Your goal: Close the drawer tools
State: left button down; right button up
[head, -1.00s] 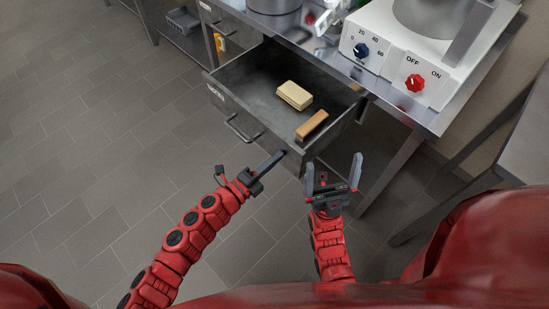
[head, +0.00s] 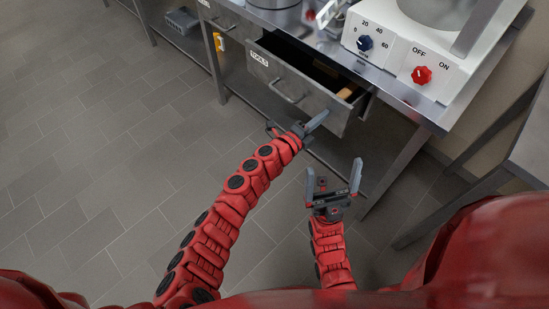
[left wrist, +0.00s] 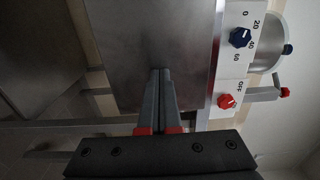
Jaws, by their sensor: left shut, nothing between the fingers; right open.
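The tools drawer (head: 300,90) is a dark grey metal drawer under the bench, with a "TOOLS" label (head: 259,59) and a bar handle (head: 284,94). It stands partly open, with a dark gap showing inside. A tan block (head: 345,93) shows in that gap. My left gripper (head: 318,121) is shut and empty, with its fingertips at the lower right part of the drawer front. In the left wrist view its fingers (left wrist: 160,95) lie together against a grey metal surface. My right gripper (head: 334,180) is open and empty, below and right of the drawer.
A white device with a blue knob (head: 364,43) and a red knob (head: 421,75) stands on the steel bench (head: 425,112) above the drawer. A bench leg (head: 392,175) is right of my right gripper. Another table (head: 533,150) stands at far right. The floor at left is clear.

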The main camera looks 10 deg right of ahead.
pick_arm(q)
jog(key=b+x, duration=0.4)
jog(key=x, duration=0.5)
jog(key=shift+f, duration=0.1)
jog(key=shift+w+d, duration=0.2)
jog(key=shift+r, duration=0.4)
